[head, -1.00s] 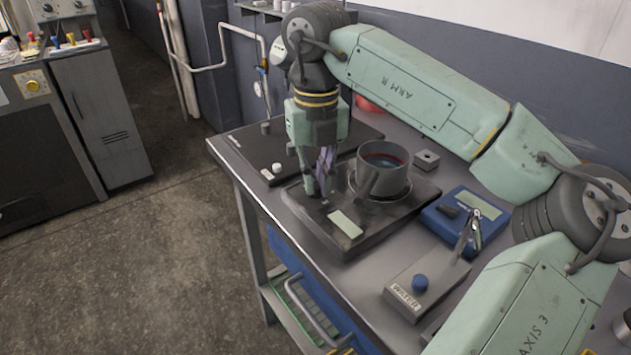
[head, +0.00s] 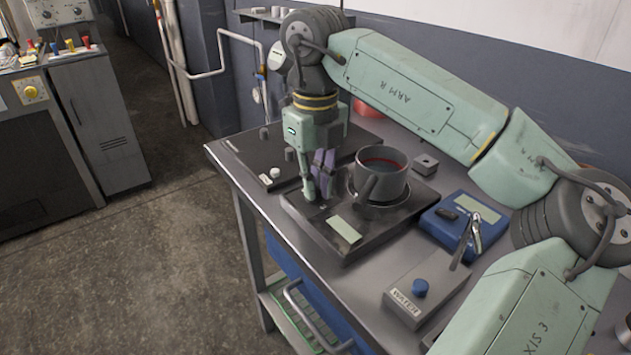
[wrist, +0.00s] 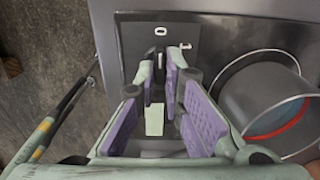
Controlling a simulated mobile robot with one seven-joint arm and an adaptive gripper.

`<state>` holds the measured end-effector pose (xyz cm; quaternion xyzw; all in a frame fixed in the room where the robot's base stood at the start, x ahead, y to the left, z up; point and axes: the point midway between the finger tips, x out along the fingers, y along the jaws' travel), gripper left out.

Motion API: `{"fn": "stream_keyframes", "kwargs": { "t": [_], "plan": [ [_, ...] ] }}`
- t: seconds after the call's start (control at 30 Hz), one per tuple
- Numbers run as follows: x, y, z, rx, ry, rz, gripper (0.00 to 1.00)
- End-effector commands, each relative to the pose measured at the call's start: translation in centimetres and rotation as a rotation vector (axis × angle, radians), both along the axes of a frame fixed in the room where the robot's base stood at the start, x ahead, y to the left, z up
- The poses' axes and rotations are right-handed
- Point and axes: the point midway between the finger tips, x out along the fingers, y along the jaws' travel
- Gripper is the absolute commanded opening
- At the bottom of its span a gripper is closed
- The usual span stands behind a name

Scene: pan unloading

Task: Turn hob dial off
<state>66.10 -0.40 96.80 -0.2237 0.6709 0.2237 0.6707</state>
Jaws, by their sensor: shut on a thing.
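The hob (head: 310,232) is a dark plate on the bench with a pale label (head: 345,229) at its front. My gripper points down at the hob's left part. In the wrist view its purple-padded fingers (wrist: 160,72) are closed around the small dark dial (wrist: 159,58). White marks on the hob plate, one like a 0, lie just beyond the dial. The fingers hide much of the dial, so its exact angle is unclear.
Another dark plate (head: 262,152) with knobs lies behind the hob. A blue device (head: 462,222) and a grey box with a blue button (head: 420,287) stand at the right. The bench's front edge is close left of the hob.

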Motion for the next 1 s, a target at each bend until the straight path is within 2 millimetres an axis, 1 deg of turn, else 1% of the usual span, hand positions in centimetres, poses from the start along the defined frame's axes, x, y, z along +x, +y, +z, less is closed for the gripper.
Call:
{"fn": "stream_keyframes", "kwargs": {
  "t": [0.1,0.13,0.43,0.67,0.77,0.87,0.97,1.0],
  "plan": [
    [0.0,0.0,0.1,0.000,-0.002,0.001,0.00],
    [0.0,0.0,0.1,0.000,-0.002,0.001,0.10],
    [0.0,0.0,0.0,0.001,-0.001,0.000,0.29],
    [0.0,0.0,0.0,0.001,-0.001,0.000,0.29],
    [0.0,0.0,0.3,0.000,-0.001,-0.001,0.29],
    [0.1,0.0,1.3,0.000,-0.002,-0.002,0.29],
    [0.1,0.0,3.2,-0.001,-0.003,-0.002,0.29],
    [0.1,0.1,4.1,-0.001,-0.004,-0.001,0.29]
  ]
}}
